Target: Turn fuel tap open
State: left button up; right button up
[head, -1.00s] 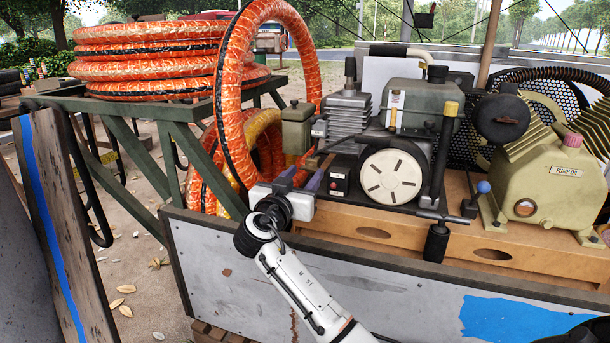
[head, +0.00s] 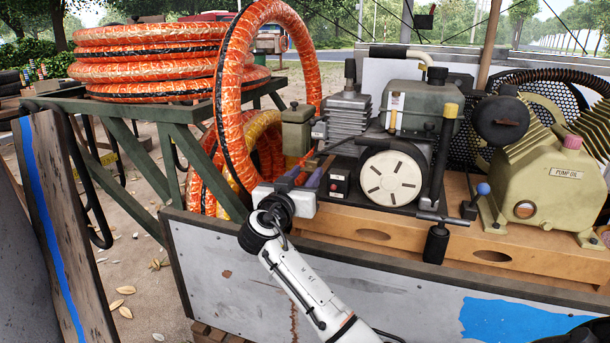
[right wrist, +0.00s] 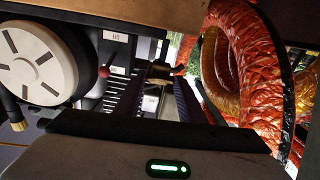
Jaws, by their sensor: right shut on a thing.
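The engine (head: 393,175) with a round white recoil cover stands on the cart. My right gripper (head: 301,176) is at its left end, just below a small olive canister (head: 297,130). Its two dark bluish fingers point away from me and are closed on a small part. In the right wrist view the fingers (right wrist: 156,98) flank a small pale brass-coloured piece (right wrist: 151,102), which seems to be the fuel tap. A short dark lever shows just beyond them. The fingers hide much of the tap, so its exact angle cannot be told. My left gripper is not in view.
Orange hose coils (head: 150,60) lie on the green stand, and a hose loop (head: 235,100) hangs close left of my gripper. The cart's grey side panel (head: 380,285) stands in front.

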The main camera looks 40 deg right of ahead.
jog(key=n+p, duration=0.2)
jog(key=n, duration=0.1)
jog(key=shift+n, duration=0.4)
jog(key=n+p, duration=0.2)
jog(key=n, duration=0.1)
jog(key=shift+r+n, duration=0.1)
jog(key=shift+n, duration=0.3)
jog(key=n+p, duration=0.2)
jog(key=shift+n, duration=0.3)
jog(key=n+p, duration=0.2)
jog(key=n, duration=0.1)
jog(key=shift+n, duration=0.3)
jog(key=shift+n+p, duration=0.9)
jog(key=shift+n, duration=0.1)
jog(key=shift+n+p, duration=0.4)
jog(key=shift+n, duration=0.2)
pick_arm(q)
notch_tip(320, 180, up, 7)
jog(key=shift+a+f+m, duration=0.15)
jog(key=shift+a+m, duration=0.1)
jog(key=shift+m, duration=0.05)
pick_arm(e)
jog(key=shift+f, duration=0.2)
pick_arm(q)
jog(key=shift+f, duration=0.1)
pick_arm(e)
jog(key=shift+n, duration=0.3)
